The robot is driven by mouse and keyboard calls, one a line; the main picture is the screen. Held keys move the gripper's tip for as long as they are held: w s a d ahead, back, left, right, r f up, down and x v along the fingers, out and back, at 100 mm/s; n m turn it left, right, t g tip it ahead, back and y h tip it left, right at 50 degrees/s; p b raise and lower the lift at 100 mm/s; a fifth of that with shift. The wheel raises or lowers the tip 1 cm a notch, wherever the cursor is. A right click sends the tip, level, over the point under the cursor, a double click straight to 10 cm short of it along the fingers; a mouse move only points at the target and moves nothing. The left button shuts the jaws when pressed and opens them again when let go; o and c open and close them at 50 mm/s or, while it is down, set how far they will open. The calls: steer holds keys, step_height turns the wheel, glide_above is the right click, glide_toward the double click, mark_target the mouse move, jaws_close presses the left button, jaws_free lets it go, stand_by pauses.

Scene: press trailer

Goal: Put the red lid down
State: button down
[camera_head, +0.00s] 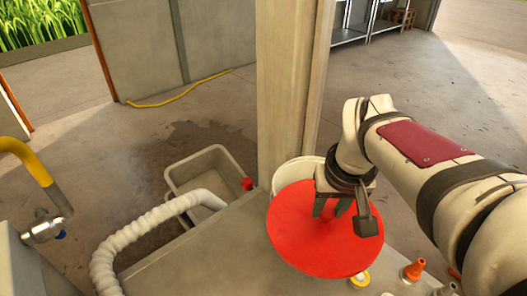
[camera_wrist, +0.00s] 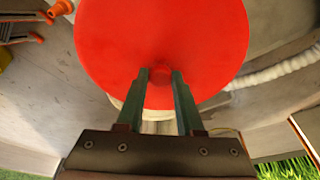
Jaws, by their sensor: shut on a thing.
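The red lid (camera_head: 305,243) is a large flat round disc in the head view, above the grey bench top. My gripper (camera_head: 335,207) comes down on it from the upper right. In the wrist view, the same red lid (camera_wrist: 165,35) fills the upper middle. My gripper (camera_wrist: 160,75) is shut on the lid's small red knob (camera_wrist: 159,90), one finger on each side. A white round tub (camera_head: 297,172) shows partly behind the lid, which hides the rest of it. I cannot tell whether the lid touches anything below.
A ribbed white hose (camera_head: 140,228) runs along the left towards a grey bin (camera_head: 212,168) on the floor. The bench (camera_head: 215,255) is bare left of the lid.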

mark_target(278, 215)
steer(key=a+n, duration=0.2)
steer(key=a+n+y, duration=0.1)
steer(key=a+n, duration=0.2)
steer(key=a+f+n+g, duration=0.1)
steer(key=a+n, duration=0.2)
steer(key=shift+w+a+y, duration=0.25)
steer(key=shift+w+y, duration=0.1)
steer(key=shift+y, duration=0.05)
steer(key=s+a+f+n+g+y, duration=0.1)
steer(key=s+a+f+n+g, duration=0.1)
steer(key=a+n, duration=0.7)
steer(key=s+d+f+n, duration=0.1)
steer(key=f, duration=0.6)
steer(key=s+d+f+n+g, duration=0.1)
steer(key=s+f+n, duration=0.1)
steer(key=f, duration=0.6)
steer(key=s+d+f+n, duration=0.2)
steer(key=f, duration=0.6)
steer(key=shift+f, duration=0.1)
steer(key=c, duration=0.5)
jaws_free()
steer(key=shift+c, duration=0.2)
